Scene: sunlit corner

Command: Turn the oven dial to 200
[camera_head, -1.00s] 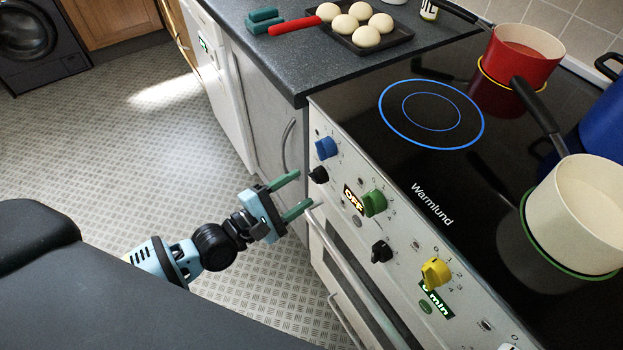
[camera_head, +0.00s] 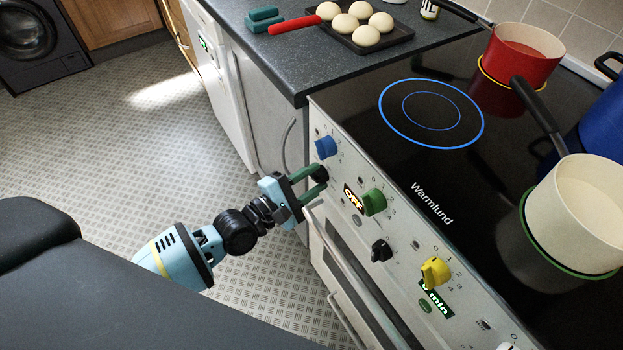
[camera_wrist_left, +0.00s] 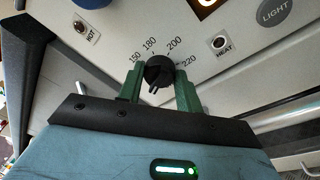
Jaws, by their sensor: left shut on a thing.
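The black oven dial (camera_head: 321,174) is on the stove's front panel, below the blue knob. My left gripper (camera_head: 316,179) reaches it from the left, one green finger on each side, shut on it. In the left wrist view the dial (camera_wrist_left: 158,71) sits between the fingertips (camera_wrist_left: 160,82). The numbers 150, 180, 200 and 220 (camera_wrist_left: 187,63) arc above and around it. A small pale mark shows at the dial's lower end, but I cannot tell which setting it gives. My right gripper is not in view.
The panel also carries a blue knob (camera_head: 326,147), a green knob (camera_head: 374,202), a second black knob (camera_head: 381,251) and a yellow knob (camera_head: 435,271). A display reads OFF (camera_head: 353,199). The oven handle (camera_head: 350,268) runs below. Pots stand on the hob.

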